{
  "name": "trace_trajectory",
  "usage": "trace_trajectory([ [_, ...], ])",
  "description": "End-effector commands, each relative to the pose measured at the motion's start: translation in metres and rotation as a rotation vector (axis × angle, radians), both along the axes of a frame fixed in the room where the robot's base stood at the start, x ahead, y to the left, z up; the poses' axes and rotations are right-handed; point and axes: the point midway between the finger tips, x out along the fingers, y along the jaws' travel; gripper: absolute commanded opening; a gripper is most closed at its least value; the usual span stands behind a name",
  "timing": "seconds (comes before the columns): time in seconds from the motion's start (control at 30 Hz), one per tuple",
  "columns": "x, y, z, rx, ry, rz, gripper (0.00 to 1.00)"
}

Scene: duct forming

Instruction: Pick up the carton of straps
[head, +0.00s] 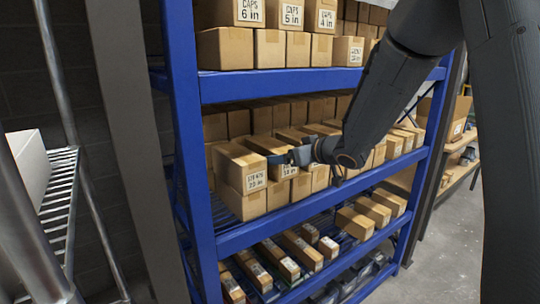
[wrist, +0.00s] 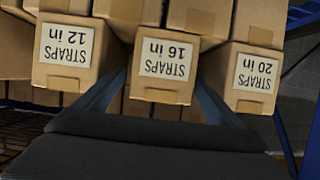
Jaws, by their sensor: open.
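Cartons of straps stand in a row on the middle shelf. In the wrist view, upside-down labels read "STRAPS 12 in" on the left carton (wrist: 66,52), "STRAPS 16 in" on the middle carton (wrist: 165,62) and "STRAPS 20 in" on the right carton (wrist: 252,75). My gripper (wrist: 160,84) is open, with one finger at each side of the middle carton's front end. I cannot tell whether the fingers touch it. In the head view, my gripper (head: 287,158) is at the row's front, right of the 20 in carton (head: 241,167); it partly hides the 16 in carton.
A blue shelf rack (head: 300,218) holds more cartons above, behind and below. Neighbouring cartons stand close on both sides of the middle one. A wire rack (head: 60,200) with a white box (head: 32,165) is at the left. Open floor (head: 440,255) lies at the right.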

Motion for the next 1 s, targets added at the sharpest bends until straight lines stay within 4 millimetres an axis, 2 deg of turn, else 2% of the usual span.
trace_trajectory([
  [0.2,0.018,0.015,-0.009,-0.001,0.001,0.002,0.88],
  [0.53,0.021,0.018,-0.011,-0.001,0.001,0.002,0.88],
  [0.87,0.021,0.018,-0.011,0.000,0.001,0.003,0.33],
  [1.0,0.022,0.019,-0.010,0.001,-0.002,0.004,0.32],
])
